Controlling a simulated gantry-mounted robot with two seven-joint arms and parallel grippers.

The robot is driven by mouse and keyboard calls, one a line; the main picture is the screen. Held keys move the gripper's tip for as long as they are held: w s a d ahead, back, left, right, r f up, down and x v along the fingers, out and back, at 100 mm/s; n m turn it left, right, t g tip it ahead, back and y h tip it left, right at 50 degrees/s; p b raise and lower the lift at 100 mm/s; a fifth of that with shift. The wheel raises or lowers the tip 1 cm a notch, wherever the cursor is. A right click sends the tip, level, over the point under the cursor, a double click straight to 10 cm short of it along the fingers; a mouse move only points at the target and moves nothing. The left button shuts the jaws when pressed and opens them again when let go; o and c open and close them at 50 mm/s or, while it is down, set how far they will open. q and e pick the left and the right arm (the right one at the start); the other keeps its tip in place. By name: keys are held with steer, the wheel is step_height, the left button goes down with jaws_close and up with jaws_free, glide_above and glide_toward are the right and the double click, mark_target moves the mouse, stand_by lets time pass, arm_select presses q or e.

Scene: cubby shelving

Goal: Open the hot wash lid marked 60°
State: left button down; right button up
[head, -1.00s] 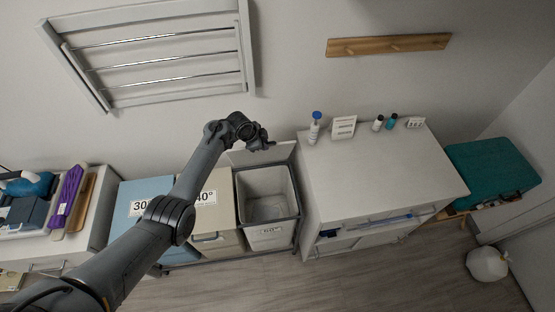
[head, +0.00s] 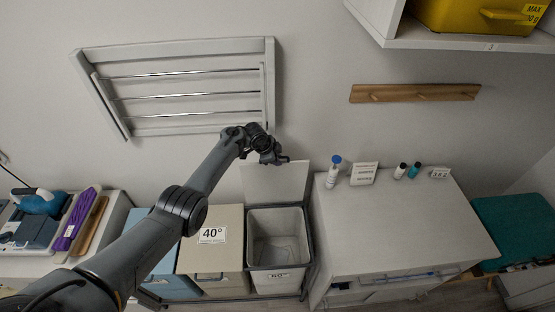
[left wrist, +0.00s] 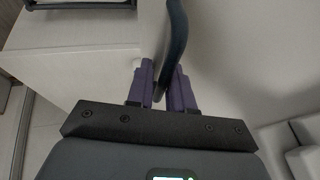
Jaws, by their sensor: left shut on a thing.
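The hot wash bin (head: 279,262) stands open at the right end of the bin row. Its front label is hard to read now. Its pale lid (head: 276,184) is raised, standing up near the wall behind the bin. My left gripper (head: 280,160) is at the top edge of the lid. In the left wrist view, the purple fingers of my left gripper (left wrist: 163,88) are shut on a dark curved handle (left wrist: 177,38). My right gripper is not in view.
A beige bin (head: 213,262) marked 40° and a blue bin (head: 166,276) stand left of the open bin, lids down. A white cabinet (head: 405,232) with bottles stands close on the right. A drying rack (head: 180,88) hangs on the wall above.

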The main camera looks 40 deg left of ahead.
arm_select(q)
steer(key=shift+s+f, duration=0.1)
steer(key=shift+f, duration=0.05)
steer(key=c, duration=1.2)
jaws_free()
steer(key=shift+s+r, duration=0.1)
steer(key=shift+r, duration=0.4)
steer(key=p+v, duration=0.3)
steer(key=v, duration=0.7)
steer(key=shift+f, duration=0.1)
